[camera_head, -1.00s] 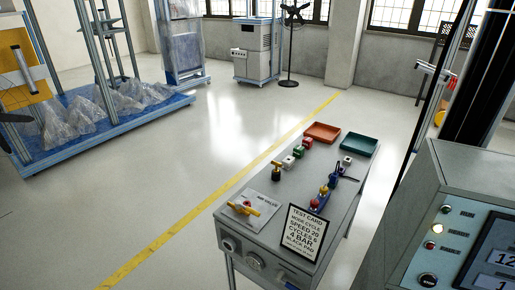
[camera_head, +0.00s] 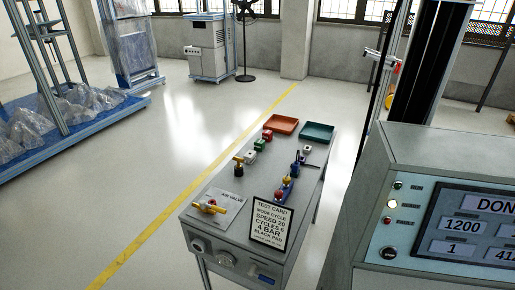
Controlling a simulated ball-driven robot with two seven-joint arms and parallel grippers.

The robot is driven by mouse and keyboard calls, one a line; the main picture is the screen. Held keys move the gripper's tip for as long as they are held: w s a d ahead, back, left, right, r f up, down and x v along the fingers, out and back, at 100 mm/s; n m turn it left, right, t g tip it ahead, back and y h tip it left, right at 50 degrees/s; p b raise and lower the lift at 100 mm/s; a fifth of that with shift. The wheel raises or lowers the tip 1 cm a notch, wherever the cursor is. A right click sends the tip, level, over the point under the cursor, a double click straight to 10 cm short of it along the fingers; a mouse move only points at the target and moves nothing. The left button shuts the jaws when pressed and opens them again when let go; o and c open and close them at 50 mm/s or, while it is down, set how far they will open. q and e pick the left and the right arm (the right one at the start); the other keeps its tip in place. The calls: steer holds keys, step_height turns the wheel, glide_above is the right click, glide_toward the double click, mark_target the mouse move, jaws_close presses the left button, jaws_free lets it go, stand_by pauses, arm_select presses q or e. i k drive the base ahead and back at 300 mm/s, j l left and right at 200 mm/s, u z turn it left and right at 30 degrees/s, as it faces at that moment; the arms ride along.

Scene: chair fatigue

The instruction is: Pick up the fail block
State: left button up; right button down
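Small blocks stand in a row on the grey table: a red block (camera_head: 267,135), a green block (camera_head: 260,145) and a white block (camera_head: 250,157). No label can be read on them, so which is the fail block is not certain; the red one is a likely match. Another white block (camera_head: 306,151) sits on the right side of the table. A red tray (camera_head: 281,124) and a green tray (camera_head: 317,132) lie at the far end. Neither of my grippers shows in the head view.
The grey table (camera_head: 222,235) carries a test card (camera_head: 270,222), an air valve with a yellow handle (camera_head: 209,207) and a blue holder (camera_head: 284,193) with coloured knobs. A control panel (camera_head: 450,222) stands close at right. The floor left of the table is clear.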

mark_target(266, 134)
steer(key=j+u, duration=0.1)
steer(key=j, duration=0.15)
steer(key=i+j+u, duration=0.1)
steer(key=j, duration=0.2)
steer(key=i+j+u, duration=0.65)
steer(key=j, duration=0.2)
steer(key=i+j+u, duration=0.45)
steer(key=i, duration=0.4)
steer(key=i+j+u, duration=0.1)
steer(key=i, duration=0.4)
steer(key=i+l+z, duration=0.1)
steer(key=i+z, duration=0.2)
steer(key=z, duration=0.15)
steer(key=i+z, duration=0.45)
steer(key=i+j+z, duration=0.1)
steer(key=z, duration=0.35)
steer(key=i, duration=0.1)
